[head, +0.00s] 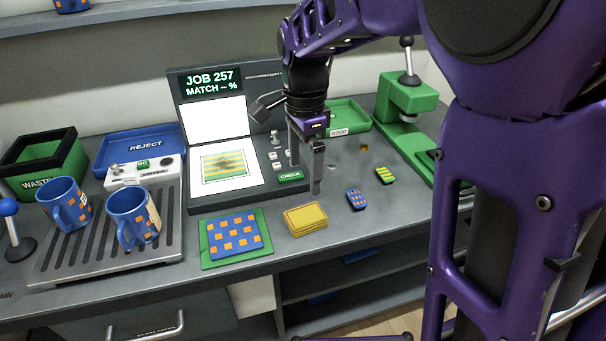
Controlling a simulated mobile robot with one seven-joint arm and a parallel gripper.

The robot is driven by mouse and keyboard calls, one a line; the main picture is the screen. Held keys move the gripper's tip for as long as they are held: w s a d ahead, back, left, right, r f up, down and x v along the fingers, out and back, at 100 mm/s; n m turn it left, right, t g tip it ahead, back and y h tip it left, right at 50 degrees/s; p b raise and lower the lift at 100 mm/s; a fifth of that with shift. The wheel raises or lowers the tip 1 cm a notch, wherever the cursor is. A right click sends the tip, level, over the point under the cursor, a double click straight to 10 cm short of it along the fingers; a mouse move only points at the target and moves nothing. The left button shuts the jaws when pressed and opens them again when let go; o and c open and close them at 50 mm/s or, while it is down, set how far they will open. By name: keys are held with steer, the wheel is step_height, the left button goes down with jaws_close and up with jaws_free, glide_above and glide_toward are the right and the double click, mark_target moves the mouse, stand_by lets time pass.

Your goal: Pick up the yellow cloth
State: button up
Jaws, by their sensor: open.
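The yellow cloth (306,219) lies folded and flat on the grey worktop near its front edge, with its layers showing at the near side. My gripper (305,183) points down above and just behind the cloth, with its two fingers spread apart and nothing between them. The right fingertip appears close to the cloth's back edge; I cannot tell from this view how high it is above the worktop. The cloth's top is mostly uncovered.
A blue and orange patterned sheet on a green mat (205,258) lies left of the cloth. Two small patterned pieces (356,199) (385,175) lie to its right. Behind stands the checking station (268,190) with a screen. Two blue mugs (132,217) stand on a slatted tray (60,275) at left.

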steer(key=b, duration=0.1)
glide_above(306, 215)
steer(key=f, duration=0.7)
steer(key=shift+s+a+f, duration=0.15)
steer(key=shift+s+f, duration=0.2)
steer(key=f, duration=0.2)
steer(key=f+b, duration=0.1)
steer(key=f, duration=0.2)
steer(key=shift+w+f+b, duration=0.3)
steer(key=shift+w+b, duration=0.05)
steer(key=shift+w, duration=0.05)
steer(key=shift+r, duration=0.1)
steer(key=c, duration=1.3)
step_height(306, 215, up, 10)
steer(key=shift+p, duration=1.15)
